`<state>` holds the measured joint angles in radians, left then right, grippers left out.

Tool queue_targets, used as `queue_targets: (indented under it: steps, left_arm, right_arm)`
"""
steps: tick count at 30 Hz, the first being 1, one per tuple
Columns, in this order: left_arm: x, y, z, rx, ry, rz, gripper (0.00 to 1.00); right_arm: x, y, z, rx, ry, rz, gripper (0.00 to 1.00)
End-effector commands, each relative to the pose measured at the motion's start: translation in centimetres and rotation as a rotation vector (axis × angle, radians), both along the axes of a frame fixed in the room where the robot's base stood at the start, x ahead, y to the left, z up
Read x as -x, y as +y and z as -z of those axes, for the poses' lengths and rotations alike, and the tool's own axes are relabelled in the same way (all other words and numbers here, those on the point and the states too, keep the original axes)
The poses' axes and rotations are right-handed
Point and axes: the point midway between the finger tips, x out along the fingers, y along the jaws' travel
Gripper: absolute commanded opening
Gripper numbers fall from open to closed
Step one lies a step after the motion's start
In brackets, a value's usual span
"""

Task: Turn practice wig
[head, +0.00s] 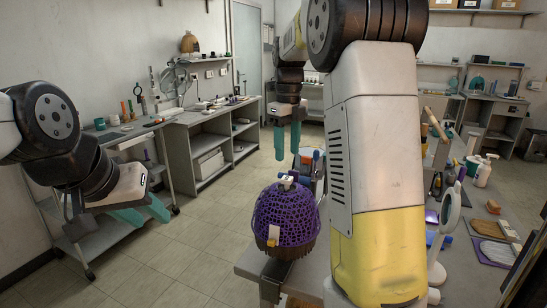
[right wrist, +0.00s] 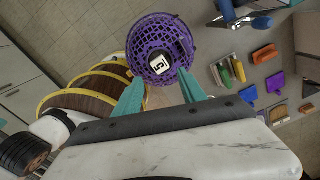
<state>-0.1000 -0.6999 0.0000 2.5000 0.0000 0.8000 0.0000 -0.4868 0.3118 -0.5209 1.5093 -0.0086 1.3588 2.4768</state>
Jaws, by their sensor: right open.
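The practice wig (head: 286,222) is a round head under purple netting with brown hair at its lower edge. It stands upright on a dark mount at the table's near-left edge, with a light tag low on its front. In the right wrist view the wig (right wrist: 150,40) lies just beyond my fingertips, with a white label marked 5 on it. My right gripper (head: 287,138) points down above and behind the wig, open and empty; its teal fingers also show in the right wrist view (right wrist: 160,80). My left gripper (head: 147,214) is open and empty at the left, away from the wig.
The table (head: 270,263) is partly hidden behind my right arm. A round white mirror (head: 450,212), bottles (head: 484,172) and brushes stand or lie at its right. In the right wrist view several coloured combs (right wrist: 265,54) lie right of the wig. Grey shelving (head: 210,150) lines the left wall; floor between is clear.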

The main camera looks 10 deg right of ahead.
Motion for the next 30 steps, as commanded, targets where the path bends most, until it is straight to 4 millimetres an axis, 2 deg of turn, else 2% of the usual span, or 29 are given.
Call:
queue_targets:
  steps: [18, 30]
  left_arm:
    - [0.0, 0.0, 0.0, 0.0, 0.0, 0.0, 0.36]
    - [0.0, 0.0, 0.0, 0.0, 0.0, 0.0, 0.36]
  right_arm:
    - [0.1, 0.0, 7.1, -0.002, 0.003, -0.002, 0.48]
    - [0.1, 0.0, 7.5, -0.002, -0.001, -0.003, 0.48]
